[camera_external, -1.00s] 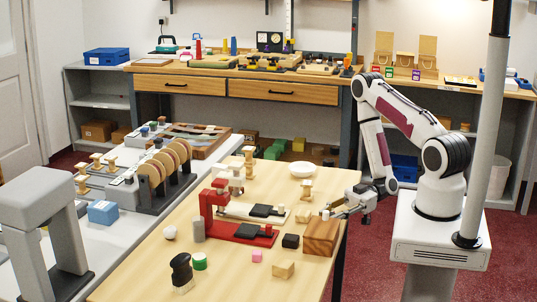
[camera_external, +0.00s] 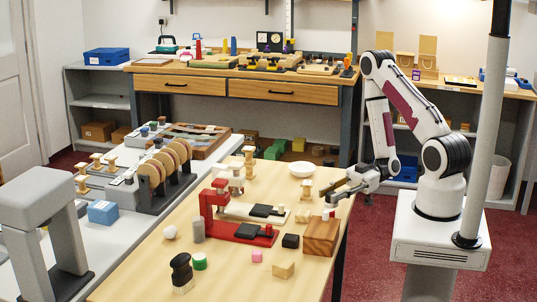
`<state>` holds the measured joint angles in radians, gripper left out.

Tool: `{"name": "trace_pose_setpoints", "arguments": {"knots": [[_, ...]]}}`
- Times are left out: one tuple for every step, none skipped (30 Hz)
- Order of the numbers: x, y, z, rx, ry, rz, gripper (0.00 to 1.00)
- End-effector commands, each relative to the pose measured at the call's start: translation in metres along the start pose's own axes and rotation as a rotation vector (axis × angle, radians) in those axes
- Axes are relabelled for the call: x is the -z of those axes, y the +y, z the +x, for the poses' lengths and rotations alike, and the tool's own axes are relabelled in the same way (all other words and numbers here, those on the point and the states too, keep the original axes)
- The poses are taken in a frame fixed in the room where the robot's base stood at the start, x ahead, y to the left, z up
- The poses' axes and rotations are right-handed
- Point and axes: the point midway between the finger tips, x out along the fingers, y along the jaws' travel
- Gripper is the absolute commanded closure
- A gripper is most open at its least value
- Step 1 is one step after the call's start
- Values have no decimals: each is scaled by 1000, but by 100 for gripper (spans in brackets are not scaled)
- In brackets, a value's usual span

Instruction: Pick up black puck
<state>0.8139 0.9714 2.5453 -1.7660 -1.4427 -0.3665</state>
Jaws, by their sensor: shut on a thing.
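My gripper (camera_external: 328,193) is above the table, over the far side of the reddish-brown wooden block (camera_external: 320,236). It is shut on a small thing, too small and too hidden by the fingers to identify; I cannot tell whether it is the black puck. A dark rounded object (camera_external: 181,262) stands at the table's near left. A black block (camera_external: 290,241) sits left of the wooden block. Flat black pieces lie on the red stand (camera_external: 222,226) and on the pale stand beside it.
A small white and red piece (camera_external: 327,214) is at the wooden block's top. A white bowl (camera_external: 302,170) and small wooden pieces (camera_external: 305,190) are near the gripper. A green puck (camera_external: 200,261), a pink cube (camera_external: 257,256) and a tan block (camera_external: 284,270) lie in front.

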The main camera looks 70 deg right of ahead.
Motion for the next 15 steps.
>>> {"name": "trace_pose_setpoints", "arguments": {"knots": [[-1,6,-6,-8,-1,-4,99],[-2,8,-9,-7,-1,-4,99],[-2,10,-13,-7,-1,-4,99],[-2,13,-17,-8,-2,-5,99],[-2,14,-20,-6,-2,-4,99],[-3,18,-25,-7,-3,-5,99],[-3,21,-29,-8,-2,-6,99],[-3,24,-33,-7,-2,-5,99],[-3,28,-40,-8,-2,-6,99],[-4,30,-44,-7,-3,-5,99],[-4,34,-49,-8,-3,-6,99],[-4,39,-57,-8,-2,-6,99],[-4,43,-62,-8,-2,-6,99],[-5,46,-68,-8,-3,-6,99],[-5,51,-75,-7,-3,-6,99]]}}
